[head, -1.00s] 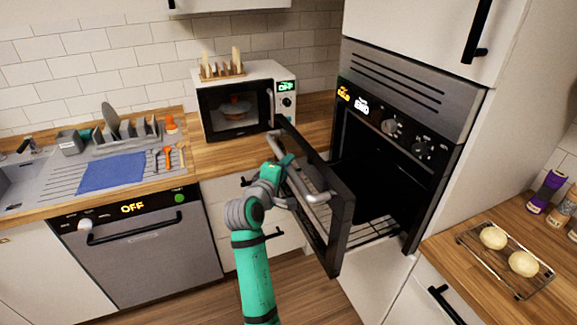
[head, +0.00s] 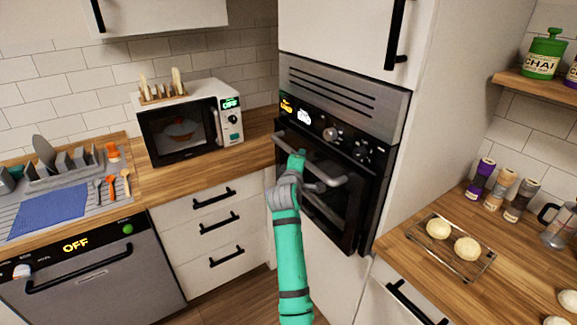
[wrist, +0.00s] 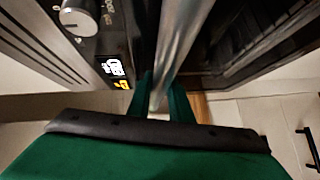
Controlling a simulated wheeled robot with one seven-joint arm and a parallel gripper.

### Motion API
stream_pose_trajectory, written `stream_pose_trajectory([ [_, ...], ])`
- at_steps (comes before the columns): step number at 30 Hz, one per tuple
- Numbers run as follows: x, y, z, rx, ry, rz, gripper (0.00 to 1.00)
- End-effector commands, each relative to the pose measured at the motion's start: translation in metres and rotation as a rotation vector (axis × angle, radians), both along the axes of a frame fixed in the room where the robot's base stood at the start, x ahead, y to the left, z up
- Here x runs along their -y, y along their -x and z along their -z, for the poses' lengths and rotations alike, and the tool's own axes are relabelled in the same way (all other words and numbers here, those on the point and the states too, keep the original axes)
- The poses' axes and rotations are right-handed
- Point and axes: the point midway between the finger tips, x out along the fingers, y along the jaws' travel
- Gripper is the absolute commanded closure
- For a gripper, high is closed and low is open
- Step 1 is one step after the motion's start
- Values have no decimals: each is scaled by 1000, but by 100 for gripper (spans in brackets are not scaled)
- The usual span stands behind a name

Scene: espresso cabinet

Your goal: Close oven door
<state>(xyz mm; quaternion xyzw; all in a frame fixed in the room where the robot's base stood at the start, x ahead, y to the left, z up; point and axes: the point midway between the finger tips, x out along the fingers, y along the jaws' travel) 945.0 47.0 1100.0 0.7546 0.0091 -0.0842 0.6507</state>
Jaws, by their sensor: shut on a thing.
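The oven door (head: 325,192) is a dark panel with a window and a long silver bar handle (head: 333,178). Whether a small gap is left cannot be told exactly. My gripper (head: 297,160) is at the handle's left part, and the green wrist hides some of the door. In the wrist view the fingers (wrist: 160,98) are shut around the silver handle (wrist: 178,40), one on each side, with the control panel and knob at the upper left.
A microwave (head: 190,122) stands on the wooden counter left of the oven. White drawers (head: 215,225) with black handles are below it. At the right, a wire rack (head: 450,250) with two dough balls lies on another counter.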

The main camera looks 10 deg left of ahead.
Motion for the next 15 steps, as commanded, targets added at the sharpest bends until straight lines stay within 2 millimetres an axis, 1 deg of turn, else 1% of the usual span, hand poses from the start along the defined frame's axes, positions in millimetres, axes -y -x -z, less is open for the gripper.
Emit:
stream_pose_trajectory([
  [1, 10, -6, -1, 0, 2, 5, 100],
  [6, 26, -20, 0, 0, 0, 2, 100],
  [9, 32, -25, -1, 0, 0, 2, 100],
  [15, 37, -29, 0, 1, 0, 1, 100],
])
